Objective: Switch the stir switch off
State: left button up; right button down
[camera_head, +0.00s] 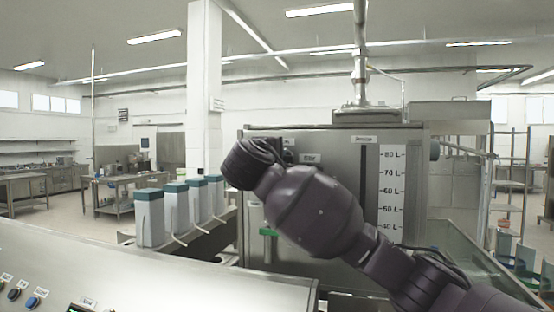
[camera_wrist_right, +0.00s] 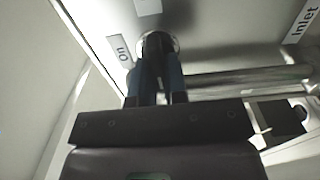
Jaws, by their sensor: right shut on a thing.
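My right arm comes in from the lower right in the head view and reaches to the front of the steel tank (camera_head: 390,140), next to a small label that seems to read "Stir" (camera_head: 313,158). In the right wrist view my right gripper (camera_wrist_right: 158,72) has its two dark fingers shut on a round switch knob (camera_wrist_right: 157,42), taken to be the stir switch. An "On" label (camera_wrist_right: 122,50) sits to the left of the knob. The knob's setting is hidden by the fingers. In the head view my arm hides the switch and the fingertips. My left gripper is not in view.
An "Inlet" label (camera_wrist_right: 303,20) is at the upper right of the wrist view. The tank has a level scale (camera_head: 391,190). Several containers with teal lids (camera_head: 150,215) stand in a row left of it. A slanted panel with buttons (camera_head: 33,303) is at the lower left.

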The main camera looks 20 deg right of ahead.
jog(key=c, duration=1.2)
grip_release()
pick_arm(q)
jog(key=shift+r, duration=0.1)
pick_arm(e)
jog(key=shift+o, duration=0.2)
jog(key=shift+s+a, duration=0.1)
pick_arm(q)
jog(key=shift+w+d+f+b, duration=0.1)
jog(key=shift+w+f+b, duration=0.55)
jog(key=shift+b, duration=0.7)
pick_arm(e)
jog(key=v, duration=1)
jog(key=shift+s+a, duration=0.25)
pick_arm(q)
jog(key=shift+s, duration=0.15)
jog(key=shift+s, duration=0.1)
pick_arm(e)
jog(key=shift+f, duration=0.1)
